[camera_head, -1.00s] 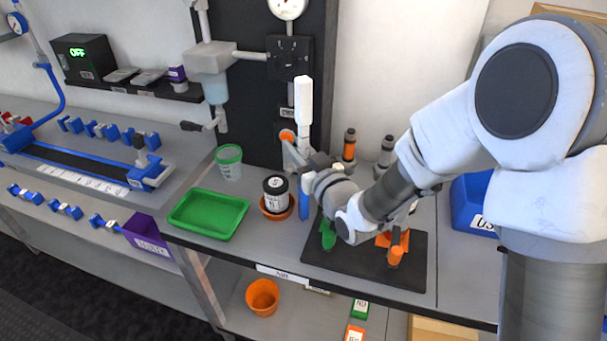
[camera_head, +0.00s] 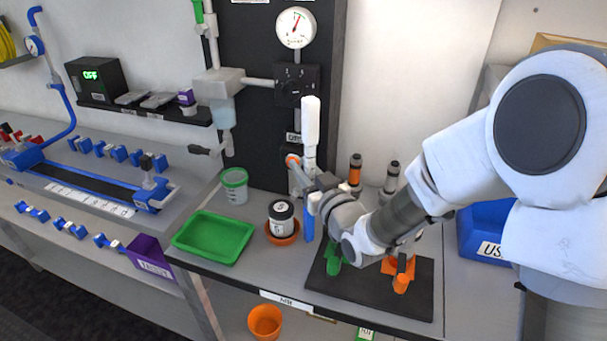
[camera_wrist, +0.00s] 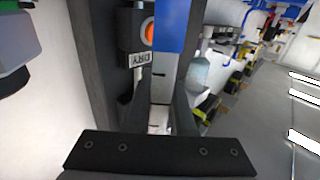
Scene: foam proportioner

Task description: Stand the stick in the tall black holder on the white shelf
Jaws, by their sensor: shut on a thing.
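The stick (camera_head: 311,122) has a long white upper part and a blue lower part. My gripper (camera_head: 310,188) is shut on it and holds it roughly upright, in front of the black back panel. In the wrist view the stick (camera_wrist: 173,28) runs between my gripper's fingers (camera_wrist: 163,95), with its blue part at the top of the picture. Its lower end appears above the bench, apart from the black mat. I cannot make out a tall black holder on a white shelf in these views.
A green tray (camera_head: 214,238), a black-lidded jar (camera_head: 282,218) and a green-lidded tub (camera_head: 234,186) stand left of my gripper. A black mat (camera_head: 345,296) with green and orange pieces lies below my arm. A blue bin (camera_head: 484,228) stands at the right.

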